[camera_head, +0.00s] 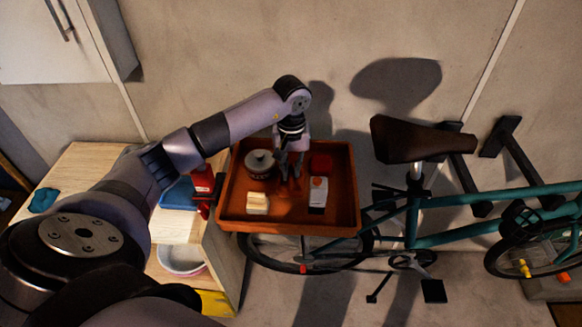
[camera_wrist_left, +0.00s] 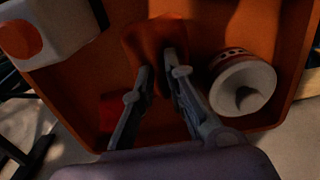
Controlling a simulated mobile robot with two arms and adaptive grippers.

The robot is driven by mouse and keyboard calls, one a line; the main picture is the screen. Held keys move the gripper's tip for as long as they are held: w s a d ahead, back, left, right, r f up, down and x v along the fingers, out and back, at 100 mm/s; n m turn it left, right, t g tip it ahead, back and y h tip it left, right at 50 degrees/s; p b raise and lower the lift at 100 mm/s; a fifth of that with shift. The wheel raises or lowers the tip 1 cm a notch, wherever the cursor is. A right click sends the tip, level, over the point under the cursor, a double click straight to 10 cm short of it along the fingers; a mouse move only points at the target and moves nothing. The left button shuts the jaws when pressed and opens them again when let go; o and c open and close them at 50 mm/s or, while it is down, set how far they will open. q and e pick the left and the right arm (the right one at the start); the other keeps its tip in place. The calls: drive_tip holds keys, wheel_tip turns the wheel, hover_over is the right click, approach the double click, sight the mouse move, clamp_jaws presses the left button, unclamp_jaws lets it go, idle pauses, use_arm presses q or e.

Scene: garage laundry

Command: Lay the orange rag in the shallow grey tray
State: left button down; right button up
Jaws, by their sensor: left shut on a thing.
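I see no clearly grey tray. My right gripper is out of view.
A wooden shelf unit (camera_head: 88,168) with a blue container (camera_head: 179,194) stands left. A teal bicycle (camera_head: 480,229) stands right, close to the tray.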

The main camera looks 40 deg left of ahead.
use_arm(q)
drive_tip(key=shift+f, duration=0.45)
drive_tip(key=shift+f, duration=0.2)
drive_tip(key=c, duration=1.6)
unclamp_jaws()
drive_tip(key=shift+r, duration=0.15)
